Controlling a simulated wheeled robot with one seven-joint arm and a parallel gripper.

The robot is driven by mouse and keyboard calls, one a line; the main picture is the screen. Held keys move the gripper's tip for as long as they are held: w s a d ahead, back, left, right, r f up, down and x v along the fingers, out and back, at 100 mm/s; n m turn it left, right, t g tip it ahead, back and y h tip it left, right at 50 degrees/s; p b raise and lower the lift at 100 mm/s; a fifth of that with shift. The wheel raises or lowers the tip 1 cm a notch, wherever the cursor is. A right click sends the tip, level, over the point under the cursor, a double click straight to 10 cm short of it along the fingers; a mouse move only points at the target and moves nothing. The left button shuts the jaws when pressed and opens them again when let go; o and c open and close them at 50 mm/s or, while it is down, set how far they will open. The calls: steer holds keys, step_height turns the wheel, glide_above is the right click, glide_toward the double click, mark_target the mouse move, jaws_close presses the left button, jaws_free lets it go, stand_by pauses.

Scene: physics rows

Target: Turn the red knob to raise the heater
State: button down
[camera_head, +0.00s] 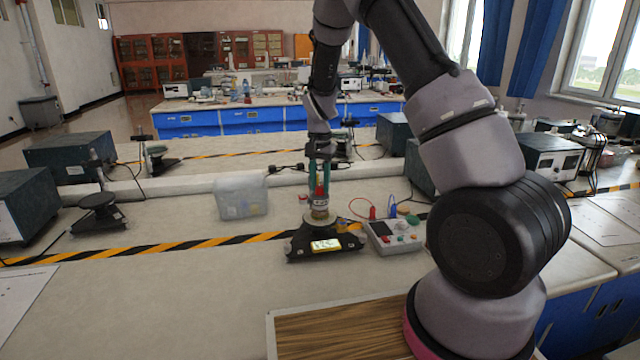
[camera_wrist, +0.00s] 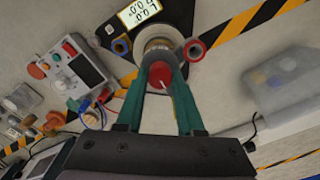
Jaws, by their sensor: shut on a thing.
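The red knob (camera_head: 319,191) sits on top of a brass-coloured cylinder (camera_head: 320,213) on a black-based device (camera_head: 300,248) with a lit yellow display (camera_head: 326,245). In the wrist view the red knob (camera_wrist: 160,76) has a white mark and lies between my green fingertips. My gripper (camera_head: 320,186) points down and is shut on the red knob. My gripper (camera_wrist: 163,82) hides part of the knob's sides. I cannot tell which part is the heater. The display digits also show in the wrist view (camera_wrist: 140,10), but I cannot read them surely.
A grey control box (camera_head: 394,236) with coloured knobs and red and blue leads stands just right of the device. A translucent bin (camera_head: 241,196) stands to the left. Striped tape (camera_head: 180,247) crosses the bench.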

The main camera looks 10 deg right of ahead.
mark_target(320, 186)
steer(key=c, duration=0.5)
jaws_free()
steer(key=shift+r, duration=0.1)
steer(key=shift+r, duration=5.35)
